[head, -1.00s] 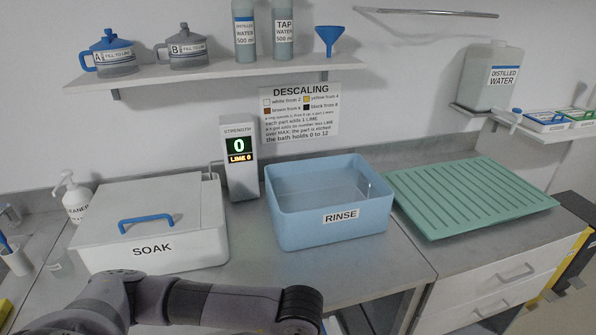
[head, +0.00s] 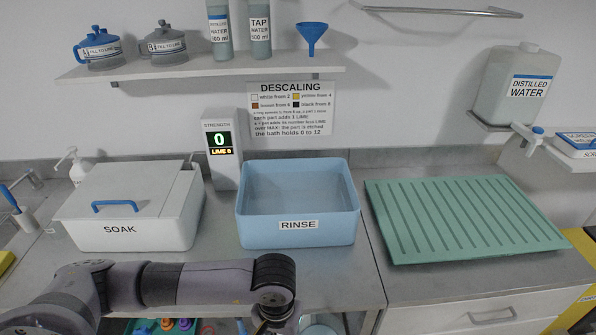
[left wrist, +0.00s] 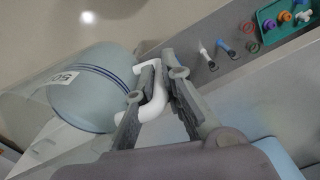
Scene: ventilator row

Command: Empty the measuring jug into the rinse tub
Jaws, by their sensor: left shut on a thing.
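The measuring jug (left wrist: 95,88) is a translucent pale vessel with blue bands and a white handle (left wrist: 155,100), tilted in the left wrist view. My left gripper (left wrist: 160,75) is shut on that handle. In the head view my left arm reaches across the bottom, and its gripper (head: 268,326) is partly cut off by the lower edge. The jug's contents cannot be made out. The blue rinse tub (head: 262,231), labelled RINSE, stands on the counter beyond my arm, and no jug is over it. My right gripper is not in view.
The white SOAK bath (head: 150,235) is left of the tub, beside the strength display (head: 221,165). A green ribbed drainer (head: 460,215) lies to the right. A shelf (head: 200,72) with bottles and pots hangs above. A teal tray (left wrist: 283,38) with coloured parts lies low down.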

